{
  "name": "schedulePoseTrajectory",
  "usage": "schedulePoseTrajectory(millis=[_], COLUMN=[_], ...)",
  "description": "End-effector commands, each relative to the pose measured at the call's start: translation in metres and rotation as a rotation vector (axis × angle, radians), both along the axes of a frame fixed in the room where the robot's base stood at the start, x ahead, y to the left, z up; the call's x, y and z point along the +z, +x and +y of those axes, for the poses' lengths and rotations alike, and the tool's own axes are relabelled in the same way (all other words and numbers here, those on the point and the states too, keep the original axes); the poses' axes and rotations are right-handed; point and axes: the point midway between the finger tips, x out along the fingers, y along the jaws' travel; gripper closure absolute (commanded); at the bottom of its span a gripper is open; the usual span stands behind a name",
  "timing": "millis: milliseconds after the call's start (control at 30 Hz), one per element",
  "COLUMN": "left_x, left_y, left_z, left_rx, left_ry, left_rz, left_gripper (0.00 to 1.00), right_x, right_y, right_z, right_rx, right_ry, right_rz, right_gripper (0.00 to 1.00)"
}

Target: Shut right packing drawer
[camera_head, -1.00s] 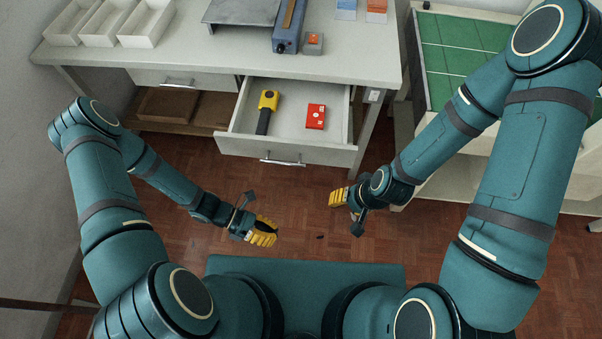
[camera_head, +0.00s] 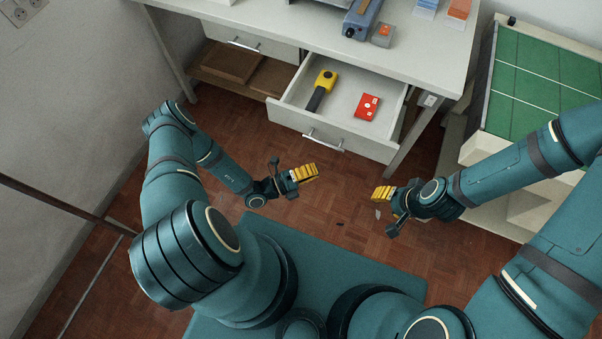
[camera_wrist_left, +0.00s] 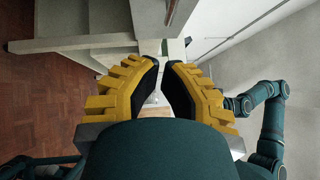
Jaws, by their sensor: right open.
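The right packing drawer (camera_head: 342,131) is pulled out from under the worktop. Its front has a silver bar handle (camera_head: 322,140). A yellow and black handheld tool (camera_head: 322,88) and a red box (camera_head: 367,106) lie inside it. My left gripper (camera_head: 309,172) is in front of the drawer front, near the handle and apart from it. In the left wrist view its yellow-backed fingers (camera_wrist_left: 163,75) show an empty gap between them. My right gripper (camera_head: 377,193) is open and empty, to the right of the left one and in front of the drawer.
The worktop (camera_head: 415,55) carries a blue device (camera_head: 362,18) and a small grey box with an orange top (camera_head: 383,35). The left drawer (camera_head: 235,38) looks shut. A table leg (camera_head: 410,145) and a green-topped cabinet (camera_head: 540,80) stand at right.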

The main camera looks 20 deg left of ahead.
Motion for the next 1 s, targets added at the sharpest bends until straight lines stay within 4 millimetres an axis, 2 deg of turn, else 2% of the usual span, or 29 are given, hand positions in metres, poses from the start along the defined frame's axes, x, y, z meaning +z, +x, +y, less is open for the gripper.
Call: schedulePoseTrajectory(millis=[167, 400, 1000], left_x=[0.006, 0.011, 0.012], left_y=[0.023, 0.053, 0.062], left_z=[-0.027, -0.024, -0.024], left_rx=[-0.004, -0.002, -0.002], left_ry=[-0.001, 0.002, 0.001], left_rz=[-0.001, -0.002, -0.002], left_gripper=[1.0, 1.0, 1.0], right_x=[0.002, 0.001, -0.001], right_y=[0.001, 0.0, 0.0], right_z=[0.0, 0.0, 0.0], right_rx=[-0.002, 0.0, 0.0], right_ry=[0.0, 0.0, 0.0], right_rz=[-0.002, -0.001, 0.0], right_gripper=[0.53, 0.53, 0.53])
